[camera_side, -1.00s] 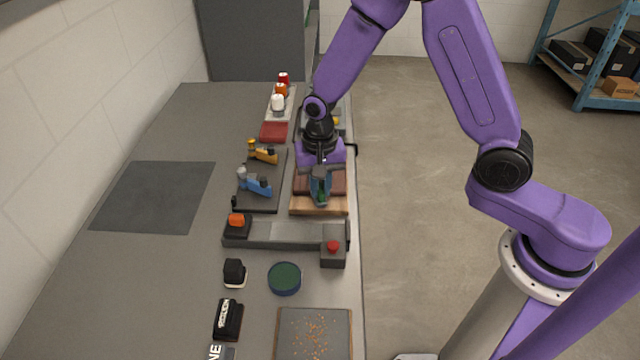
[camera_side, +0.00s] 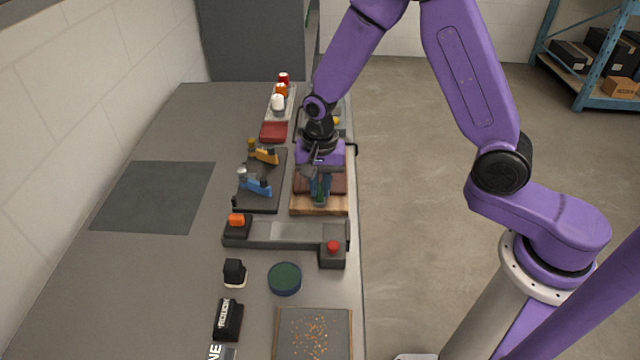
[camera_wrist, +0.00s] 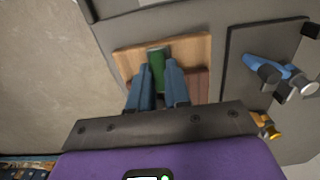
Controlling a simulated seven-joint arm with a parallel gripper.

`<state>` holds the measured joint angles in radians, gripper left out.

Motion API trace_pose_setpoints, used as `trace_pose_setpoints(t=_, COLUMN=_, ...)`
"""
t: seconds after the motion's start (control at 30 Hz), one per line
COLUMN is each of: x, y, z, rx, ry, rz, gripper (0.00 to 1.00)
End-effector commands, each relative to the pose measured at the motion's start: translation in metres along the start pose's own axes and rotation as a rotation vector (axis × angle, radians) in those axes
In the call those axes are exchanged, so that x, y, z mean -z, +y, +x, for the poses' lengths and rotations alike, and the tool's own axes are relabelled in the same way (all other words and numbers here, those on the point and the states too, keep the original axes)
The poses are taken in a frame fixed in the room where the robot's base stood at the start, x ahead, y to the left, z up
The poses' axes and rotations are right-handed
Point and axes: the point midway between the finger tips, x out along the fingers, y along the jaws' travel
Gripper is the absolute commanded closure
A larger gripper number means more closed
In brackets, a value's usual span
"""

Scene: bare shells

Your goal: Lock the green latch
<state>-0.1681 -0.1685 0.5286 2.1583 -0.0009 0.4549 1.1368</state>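The green latch (camera_wrist: 156,68) stands on a wooden board (camera_wrist: 196,45) with reddish-brown blocks on it. In the wrist view it fills the gap between the two blue fingers of my gripper (camera_wrist: 157,85), which appears shut on it. The side view shows my gripper (camera_side: 320,188) pointing down over the wooden board (camera_side: 318,210), with a bit of green between the fingers. The fingers hide much of the latch, so its exact angle and its base cannot be made out.
Left of the board is a dark plate with a blue lever (camera_side: 257,187) and a yellow lever (camera_side: 264,155). In front is a grey bar with an orange knob (camera_side: 237,219) and a red button (camera_side: 333,246). A red block (camera_side: 273,132) lies behind. The table's left side is mostly clear.

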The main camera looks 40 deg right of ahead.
Motion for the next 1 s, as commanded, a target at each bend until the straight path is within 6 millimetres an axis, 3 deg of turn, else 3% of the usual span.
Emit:
trace_pose_setpoints(t=0.03, x=0.001, y=-0.001, z=-0.001, rx=0.004, ry=0.001, rz=0.007, gripper=0.7)
trace_pose_setpoints(t=0.07, x=0.001, y=-0.001, z=-0.001, rx=0.004, ry=0.001, rz=0.006, gripper=0.6)
trace_pose_setpoints(t=0.1, x=0.001, y=-0.001, z=-0.001, rx=0.003, ry=0.0, rz=0.006, gripper=0.57)
trace_pose_setpoints(t=0.53, x=0.001, y=-0.001, z=-0.01, rx=0.004, ry=0.001, rz=0.002, gripper=0.57)
trace_pose_setpoints(t=0.67, x=0.001, y=-0.001, z=-0.029, rx=0.007, ry=0.003, rz=0.002, gripper=0.57)
trace_pose_setpoints(t=1.0, x=0.001, y=-0.001, z=-0.098, rx=0.009, ry=0.003, rz=0.002, gripper=0.57)
